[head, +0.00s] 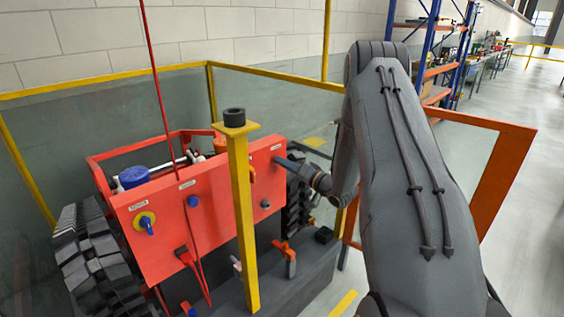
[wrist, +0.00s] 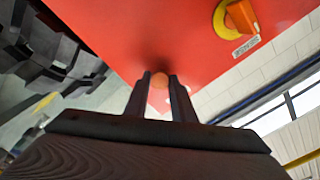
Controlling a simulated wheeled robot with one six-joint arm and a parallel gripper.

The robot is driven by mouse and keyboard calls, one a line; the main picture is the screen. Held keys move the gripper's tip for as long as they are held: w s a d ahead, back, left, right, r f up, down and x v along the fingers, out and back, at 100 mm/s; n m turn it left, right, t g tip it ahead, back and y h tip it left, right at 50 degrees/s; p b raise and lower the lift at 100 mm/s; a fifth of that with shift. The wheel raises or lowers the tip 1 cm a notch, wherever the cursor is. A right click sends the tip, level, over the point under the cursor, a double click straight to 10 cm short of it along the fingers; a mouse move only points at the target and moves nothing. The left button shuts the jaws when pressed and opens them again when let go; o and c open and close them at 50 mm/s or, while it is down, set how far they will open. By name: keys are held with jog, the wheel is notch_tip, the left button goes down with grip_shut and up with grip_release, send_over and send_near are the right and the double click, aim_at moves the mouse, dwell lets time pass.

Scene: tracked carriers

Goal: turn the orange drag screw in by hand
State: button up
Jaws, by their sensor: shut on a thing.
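The orange drag screw (wrist: 159,78) shows in the wrist view as a small round orange head close against the red panel (wrist: 125,35). My gripper (wrist: 160,86) is shut on it, one dark finger on each side. In the head view my gripper (head: 284,163) reaches the right end of the red panel (head: 170,215) from the right. The screw cannot be made out there. How far the screw is in cannot be told.
A yellow post (head: 241,210) with a black cap stands in front of the panel, left of my gripper. A yellow disc with an orange handle (wrist: 240,16) is on the panel in the wrist view. Dark tracks (head: 95,250) flank the red machine. Yellow-framed screens (head: 280,100) stand behind.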

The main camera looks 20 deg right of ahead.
jog(key=m+p, duration=0.2)
jog(key=m, duration=0.7)
jog(key=shift+m, duration=0.4)
jog(key=m+p, duration=0.1)
jog(key=m, duration=0.8)
jog(key=shift+m+p, duration=0.3)
jog(key=shift+p, duration=0.1)
jog(key=o, duration=0.9)
jog(key=shift+c, duration=0.2)
